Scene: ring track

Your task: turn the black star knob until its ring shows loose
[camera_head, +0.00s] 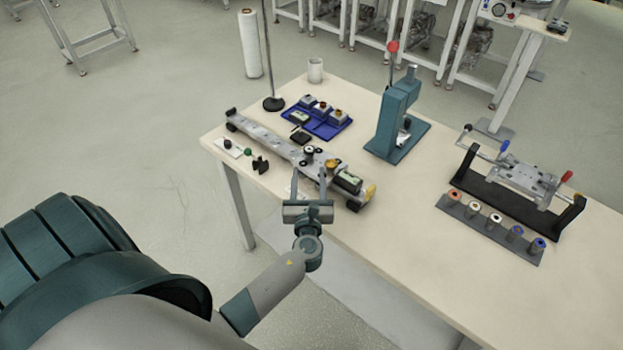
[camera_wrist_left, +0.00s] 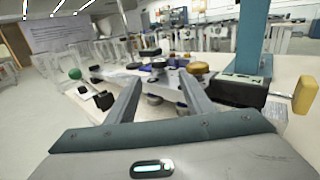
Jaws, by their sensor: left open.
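My left gripper (camera_head: 310,178) is open and empty at the front side of the long grey track (camera_head: 264,138). A dark knob with a pale centre (camera_head: 308,151) stands on the track just beyond the fingertips; it looks like the black star knob. In the left wrist view this dark knob (camera_wrist_left: 158,63) shows beyond the gap between the fingers (camera_wrist_left: 161,86), apart from them. Its ring is too small to read. A gold knob (camera_head: 332,164) stands to its right, near the right finger in the left wrist view (camera_wrist_left: 197,68). My right gripper is not in view.
A black winged part (camera_head: 260,165) and a small green ball (camera_head: 248,152) lie left of the gripper. A blue tray (camera_head: 327,131) and a teal press (camera_head: 398,120) stand behind the track. A black-based fixture (camera_head: 505,205) is at right. The front right tabletop is clear.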

